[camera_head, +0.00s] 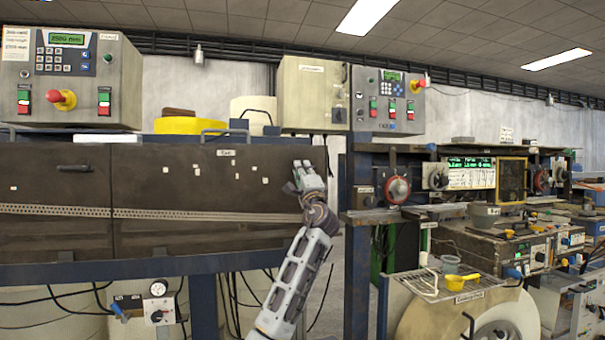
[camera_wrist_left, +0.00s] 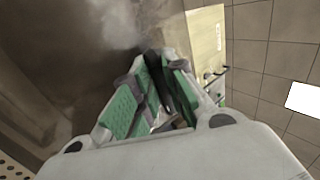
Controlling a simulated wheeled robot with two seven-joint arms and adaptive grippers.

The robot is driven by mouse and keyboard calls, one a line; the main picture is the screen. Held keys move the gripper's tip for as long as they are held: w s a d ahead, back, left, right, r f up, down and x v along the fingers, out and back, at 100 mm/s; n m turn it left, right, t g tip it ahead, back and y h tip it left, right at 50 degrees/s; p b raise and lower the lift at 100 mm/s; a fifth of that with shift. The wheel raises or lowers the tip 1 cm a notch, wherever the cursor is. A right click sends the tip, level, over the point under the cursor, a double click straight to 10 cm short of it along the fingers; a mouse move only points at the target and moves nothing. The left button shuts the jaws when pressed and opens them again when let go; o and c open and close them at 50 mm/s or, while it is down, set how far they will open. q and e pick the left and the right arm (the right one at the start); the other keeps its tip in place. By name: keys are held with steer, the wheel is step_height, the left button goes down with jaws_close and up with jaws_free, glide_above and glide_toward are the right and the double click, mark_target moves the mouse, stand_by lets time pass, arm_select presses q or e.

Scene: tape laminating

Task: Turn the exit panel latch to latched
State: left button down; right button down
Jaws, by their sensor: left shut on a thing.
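The exit panel (camera_head: 190,185) is the dark brown right-hand panel on the left machine, with a small label (camera_head: 227,153) near its top edge. My left gripper (camera_head: 303,172) is at the panel's upper right corner. In the left wrist view the gripper (camera_wrist_left: 158,80) has green-padded fingers shut close around something dark and narrow, which fits the exit panel latch. The fingers hide most of it, so I cannot tell which way the latch is turned. My right gripper is in neither view.
The left-hand panel (camera_head: 55,190) has a black handle (camera_head: 74,168). A beige electrical box (camera_head: 305,95) stands above the exit panel's right end. To the right, past a gap, is a second machine with a blue post (camera_head: 357,270). A yellow object (camera_head: 190,125) lies on top.

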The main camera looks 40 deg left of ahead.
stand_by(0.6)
arm_select(q)
steer(key=c, duration=1.7)
jaws_free()
steer(key=shift+a+f, duration=0.1)
steer(key=shift+v, duration=6)
steer(key=shift+n, duration=0.3)
